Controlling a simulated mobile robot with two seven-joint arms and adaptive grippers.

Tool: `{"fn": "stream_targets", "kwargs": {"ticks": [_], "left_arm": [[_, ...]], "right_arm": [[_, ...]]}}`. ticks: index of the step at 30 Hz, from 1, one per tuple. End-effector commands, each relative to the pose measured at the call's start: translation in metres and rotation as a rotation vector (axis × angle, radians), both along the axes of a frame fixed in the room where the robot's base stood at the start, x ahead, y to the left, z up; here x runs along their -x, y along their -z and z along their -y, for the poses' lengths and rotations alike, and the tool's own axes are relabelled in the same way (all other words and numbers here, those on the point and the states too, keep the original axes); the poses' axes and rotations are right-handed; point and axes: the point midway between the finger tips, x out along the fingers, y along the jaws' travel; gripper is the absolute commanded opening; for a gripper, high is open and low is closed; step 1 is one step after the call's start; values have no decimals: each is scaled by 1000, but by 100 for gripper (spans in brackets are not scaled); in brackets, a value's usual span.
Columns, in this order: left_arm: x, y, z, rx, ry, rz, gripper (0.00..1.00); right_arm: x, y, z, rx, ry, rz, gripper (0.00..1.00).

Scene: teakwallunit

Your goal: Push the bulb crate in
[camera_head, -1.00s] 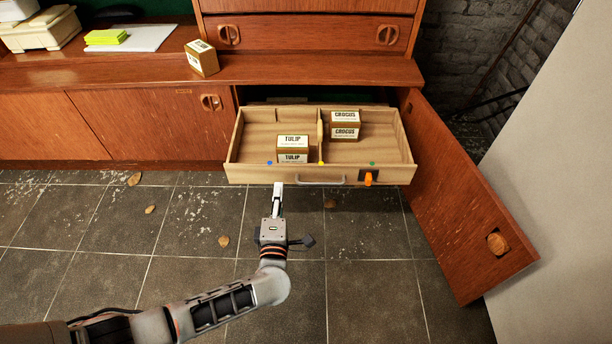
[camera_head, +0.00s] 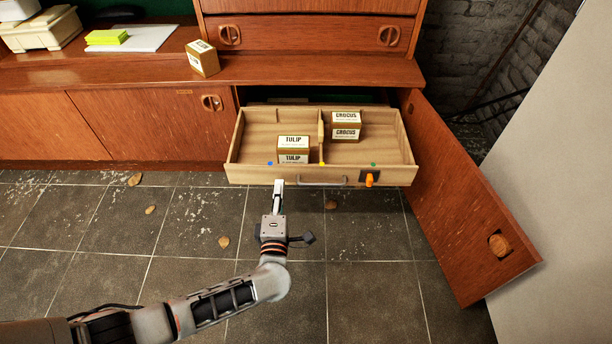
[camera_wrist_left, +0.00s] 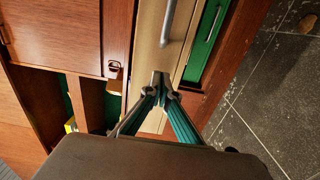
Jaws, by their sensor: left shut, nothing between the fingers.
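The bulb crate (camera_head: 256,174) is a pale wooden drawer-like tray, pulled well out of the open cabinet bay. It holds a TULIP box (camera_head: 293,148) left of its divider and a CROCUS box (camera_head: 346,127) right of it. Its front carries a grey bar handle (camera_head: 322,182) and an orange latch-like piece (camera_head: 370,180). My left gripper (camera_head: 279,184) is shut and empty, its tips at the crate's front, left of the handle. The left wrist view shows the fingertips (camera_wrist_left: 161,80) at the pale front panel (camera_wrist_left: 152,50); whether they touch is hard to tell. My right gripper is not in view.
The cabinet door (camera_head: 465,205) stands open at the right, beside the crate. Another small box (camera_head: 202,58) sits on the cabinet top, left of the bay. The tiled floor (camera_head: 370,285) in front is clear apart from a few brown leaf-like bits.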

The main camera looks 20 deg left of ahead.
Motion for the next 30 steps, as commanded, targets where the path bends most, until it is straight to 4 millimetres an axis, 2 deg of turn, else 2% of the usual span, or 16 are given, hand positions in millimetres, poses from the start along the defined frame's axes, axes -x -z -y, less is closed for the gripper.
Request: {"fn": "stream_targets", "kwargs": {"ticks": [17,30], "left_arm": [[-2,0,0,0,0,0,0],[-42,0,-12,-1,-1,1,0]], "right_arm": [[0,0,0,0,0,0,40],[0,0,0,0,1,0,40]]}}
